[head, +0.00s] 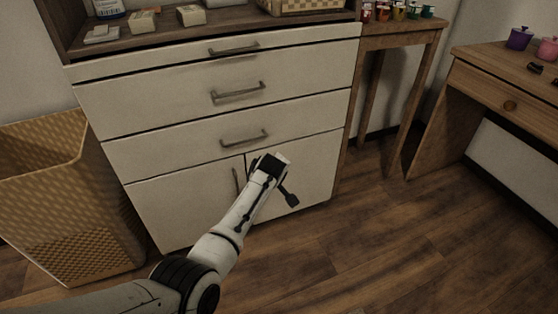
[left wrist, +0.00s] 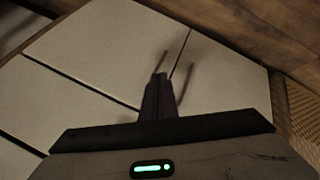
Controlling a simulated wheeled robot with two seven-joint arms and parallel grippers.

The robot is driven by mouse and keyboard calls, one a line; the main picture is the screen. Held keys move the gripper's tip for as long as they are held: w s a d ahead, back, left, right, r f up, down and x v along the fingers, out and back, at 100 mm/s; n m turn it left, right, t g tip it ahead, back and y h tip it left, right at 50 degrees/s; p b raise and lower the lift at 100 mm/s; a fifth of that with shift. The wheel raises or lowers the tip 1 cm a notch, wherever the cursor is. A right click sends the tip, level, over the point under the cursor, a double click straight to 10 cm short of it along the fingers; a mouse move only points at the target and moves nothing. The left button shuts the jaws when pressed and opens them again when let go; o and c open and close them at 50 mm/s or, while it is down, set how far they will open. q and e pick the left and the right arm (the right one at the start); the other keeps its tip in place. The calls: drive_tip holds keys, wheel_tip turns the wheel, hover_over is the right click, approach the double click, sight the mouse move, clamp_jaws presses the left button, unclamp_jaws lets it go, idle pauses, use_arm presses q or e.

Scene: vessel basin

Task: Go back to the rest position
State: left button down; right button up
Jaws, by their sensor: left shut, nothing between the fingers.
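My left gripper (head: 271,165) is in front of the lower right door of the white drawer cabinet (head: 295,180) in the head view. The arm comes in from the lower left. In the left wrist view my left gripper (left wrist: 158,82) is shut with nothing between its fingers, and the cabinet doors (left wrist: 215,85) with their two handles lie beyond it. I cannot tell whether the fingertips touch the cabinet. All drawers and doors look closed. My right gripper is not seen.
A woven basket (head: 75,200) stands left of the cabinet. A narrow side table (head: 400,40) with small jars stands to the right. A wooden desk (head: 500,90) with purple and pink pots is farther right. Wooden floor (head: 400,250) is clear at the lower right.

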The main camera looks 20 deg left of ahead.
use_arm(q)
drive_tip(key=s+a+f+m+g, duration=0.1)
drive_tip(key=s+a+f+m, duration=0.25)
drive_tip(key=s, duration=0.75)
drive_tip(key=s+d+r+m+g+h, duration=0.15)
drive_tip(key=s+m, duration=0.55)
drive_tip(key=s, duration=1.3)
drive_tip(key=s+d+r+m+h, duration=0.1)
drive_tip(key=s+d+r+m, duration=0.15)
drive_tip(key=s, duration=0.35)
drive_tip(key=s+d+r+m+h, duration=0.1)
drive_tip(key=s+r+m, duration=0.2)
drive_tip(key=s, duration=0.2)
drive_tip(key=w+d+f+t+h, duration=0.3)
drive_tip(key=w+d+f+t, duration=0.15)
drive_tip(key=d, duration=0.35)
wheel_tip(320, 180, up, 12)
drive_tip(key=a+p, duration=0.2)
drive_tip(key=p, duration=1.5)
drive_tip(key=shift+f+y, duration=0.25)
drive_tip(key=shift+y, duration=0.1)
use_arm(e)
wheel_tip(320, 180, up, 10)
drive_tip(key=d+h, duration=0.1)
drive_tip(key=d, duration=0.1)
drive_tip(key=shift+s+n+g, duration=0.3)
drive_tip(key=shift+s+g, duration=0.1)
